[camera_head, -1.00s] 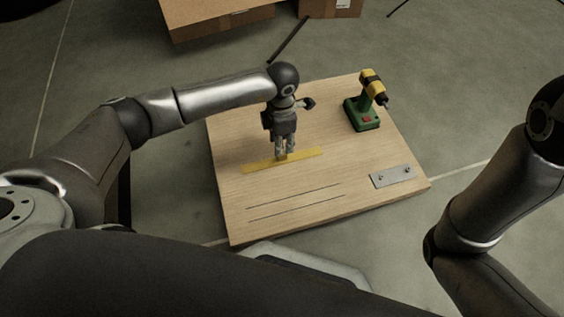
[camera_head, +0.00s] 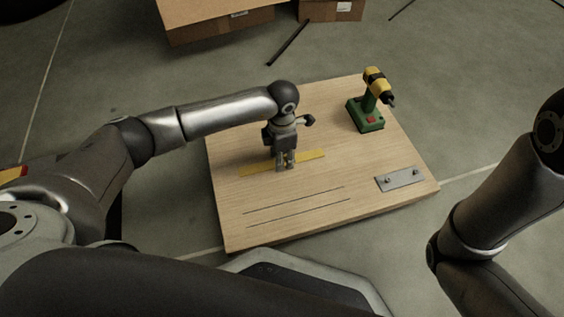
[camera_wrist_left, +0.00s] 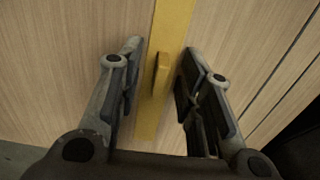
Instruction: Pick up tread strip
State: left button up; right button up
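The yellow tread strip (camera_head: 313,155) lies on the wooden board (camera_head: 235,212), behind two dark lines in the board. It also shows in the left wrist view (camera_wrist_left: 172,25), with a small raised yellow block at its middle. My left gripper (camera_head: 285,167) points down over the middle of the strip. In the left wrist view my left gripper (camera_wrist_left: 165,55) is open, one finger on each side of the strip and its raised block, with gaps on both sides. My right arm shows at the right edge of the head view; its gripper is out of view.
A green and yellow drill (camera_head: 368,105) stands at the board's back right. A grey metal plate with two knobs (camera_head: 400,179) lies at its right edge. Cardboard boxes (camera_head: 220,25) and a dark bar (camera_head: 288,43) are on the floor behind.

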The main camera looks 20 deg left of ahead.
pick_arm(q)
grip_shut()
jog(key=shift+r, duration=0.1)
